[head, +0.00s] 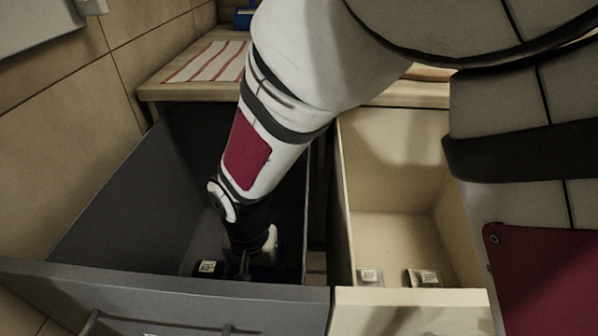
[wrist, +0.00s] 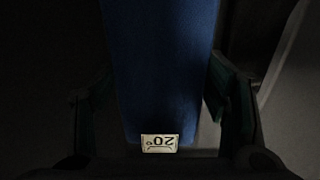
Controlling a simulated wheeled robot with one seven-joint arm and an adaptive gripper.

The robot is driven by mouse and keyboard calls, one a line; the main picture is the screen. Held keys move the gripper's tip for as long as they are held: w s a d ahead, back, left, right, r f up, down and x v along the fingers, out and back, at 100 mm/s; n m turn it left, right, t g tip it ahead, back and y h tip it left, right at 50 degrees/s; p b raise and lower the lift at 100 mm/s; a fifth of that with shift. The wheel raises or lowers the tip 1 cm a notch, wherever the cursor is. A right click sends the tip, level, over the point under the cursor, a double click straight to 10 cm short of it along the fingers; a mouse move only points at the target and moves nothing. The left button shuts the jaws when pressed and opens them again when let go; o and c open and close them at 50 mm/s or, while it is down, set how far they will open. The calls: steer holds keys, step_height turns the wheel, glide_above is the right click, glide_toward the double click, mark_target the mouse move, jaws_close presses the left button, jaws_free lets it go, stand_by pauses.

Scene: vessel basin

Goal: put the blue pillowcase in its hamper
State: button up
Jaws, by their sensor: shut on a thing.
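The blue pillowcase (wrist: 165,65) fills the middle of the wrist view, with a white tag (wrist: 160,142) reading "20°" at its near end. My gripper (wrist: 160,95) is shut on it, a finger against each side. In the head view my gripper (head: 247,258) reaches down inside the dark grey hamper (head: 110,225) at the left. The pillowcase's blue does not show in the head view. I cannot tell whether it touches the hamper floor.
A cream hamper (head: 385,185) stands to the right, with two small white tags (head: 370,276) low inside. Another white tag (head: 208,267) shows low in the grey hamper. A wooden counter (head: 180,92) with a striped cloth (head: 205,63) lies behind. A tiled wall is close at left.

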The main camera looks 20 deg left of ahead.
step_height(320, 180, down, 10)
steer(key=b, duration=0.3)
steer(key=shift+r, duration=0.2)
steer(key=shift+f+b, duration=0.15)
steer(key=shift+b, duration=0.2)
steer(key=o, duration=1.4)
steer(key=shift+c, duration=0.2)
step_height(320, 180, up, 12)
steer(key=p, duration=0.4)
steer(key=shift+r, duration=0.2)
